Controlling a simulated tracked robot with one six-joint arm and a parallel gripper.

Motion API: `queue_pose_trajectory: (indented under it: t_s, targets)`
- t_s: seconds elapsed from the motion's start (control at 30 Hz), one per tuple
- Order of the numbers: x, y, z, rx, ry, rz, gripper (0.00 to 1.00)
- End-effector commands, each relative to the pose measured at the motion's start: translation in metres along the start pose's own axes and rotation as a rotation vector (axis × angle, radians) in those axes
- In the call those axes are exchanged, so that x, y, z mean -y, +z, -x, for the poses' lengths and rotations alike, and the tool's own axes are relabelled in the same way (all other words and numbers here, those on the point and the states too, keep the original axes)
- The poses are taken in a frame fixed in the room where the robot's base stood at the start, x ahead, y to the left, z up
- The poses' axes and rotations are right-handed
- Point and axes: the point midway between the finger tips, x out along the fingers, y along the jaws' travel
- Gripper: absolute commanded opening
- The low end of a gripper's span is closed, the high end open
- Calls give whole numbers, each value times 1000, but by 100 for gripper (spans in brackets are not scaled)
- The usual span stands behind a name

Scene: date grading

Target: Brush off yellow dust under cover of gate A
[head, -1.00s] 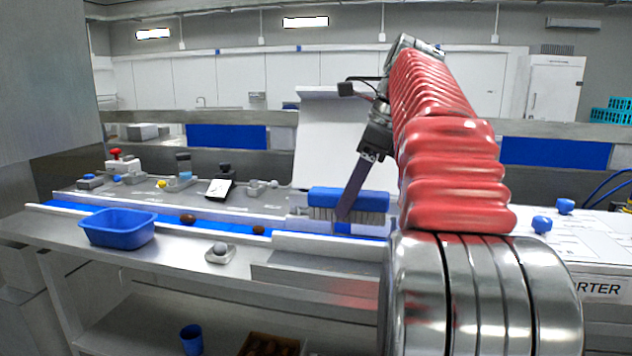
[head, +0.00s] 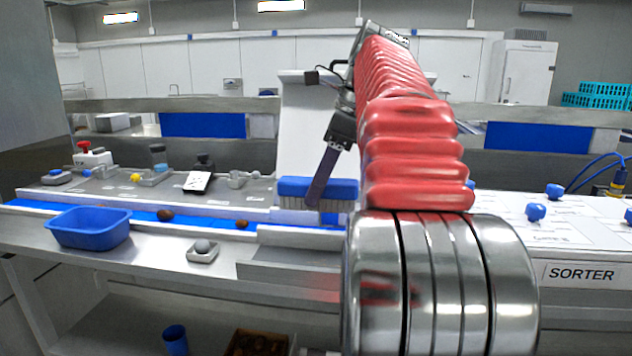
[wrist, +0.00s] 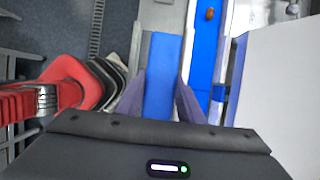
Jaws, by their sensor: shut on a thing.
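My gripper (head: 316,196) is shut on a brush with a blue back (head: 341,188) and pale grey bristles. In the wrist view the blue back (wrist: 163,76) lies between the two dark fingers of my gripper (wrist: 162,100). The brush is roughly level above the blue belt (head: 198,220), close to the white upright housing (head: 302,125). I cannot tell whether the bristles touch anything. Yellow dust does not show in either view. I cannot make out which part is gate A or its cover.
A blue tub (head: 90,231) stands at the belt's near edge. Brown dates (head: 165,215) lie on the belt. Several small fixtures stand behind the belt. The white SORTER top (head: 580,232) with blue knobs is at right.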

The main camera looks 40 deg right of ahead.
Motion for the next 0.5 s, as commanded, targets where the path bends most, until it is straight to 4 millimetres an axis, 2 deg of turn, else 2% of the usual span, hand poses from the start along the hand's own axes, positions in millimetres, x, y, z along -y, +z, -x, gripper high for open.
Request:
queue_pose_trajectory:
  t_s: [0.5]
  targets:
    - [0, -17, -40, 0, 0, -2, 16]
